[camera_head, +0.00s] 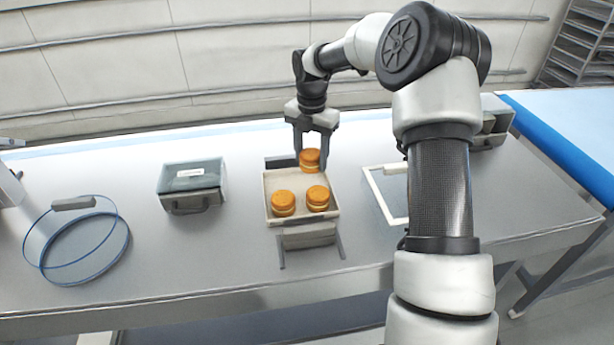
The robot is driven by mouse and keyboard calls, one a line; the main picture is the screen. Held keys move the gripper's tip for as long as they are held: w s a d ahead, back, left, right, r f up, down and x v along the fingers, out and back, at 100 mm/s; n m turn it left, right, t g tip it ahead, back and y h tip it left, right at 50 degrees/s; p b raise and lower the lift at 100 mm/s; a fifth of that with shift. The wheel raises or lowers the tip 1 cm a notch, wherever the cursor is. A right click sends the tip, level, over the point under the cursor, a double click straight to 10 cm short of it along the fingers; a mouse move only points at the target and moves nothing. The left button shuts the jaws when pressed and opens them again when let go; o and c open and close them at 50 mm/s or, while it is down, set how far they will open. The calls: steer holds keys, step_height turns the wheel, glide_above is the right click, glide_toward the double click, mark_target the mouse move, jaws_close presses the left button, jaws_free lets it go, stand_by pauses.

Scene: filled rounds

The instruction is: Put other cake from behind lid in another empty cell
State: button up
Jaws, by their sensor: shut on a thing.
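My gripper (313,150) points down over the back right of a cream tray (266,196). It is shut on an orange-brown round cake (310,160), held at the tray's back right part; I cannot tell whether the cake touches the tray floor. Two similar cakes sit in the tray's front part, a left cake (283,203) and a right cake (317,197). The back left part of the tray looks empty.
A grey box with a handle (192,190) stands left of the tray. A white frame (388,213) lies to the right, partly behind my arm. Another grey box (494,125) is at the back right.

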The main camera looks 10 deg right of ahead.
mark_target(311, 183)
steer(key=shift+f, duration=2.75)
steer(key=shift+f, duration=0.2)
steer(key=o, duration=0.5)
steer(key=shift+c, duration=0.2)
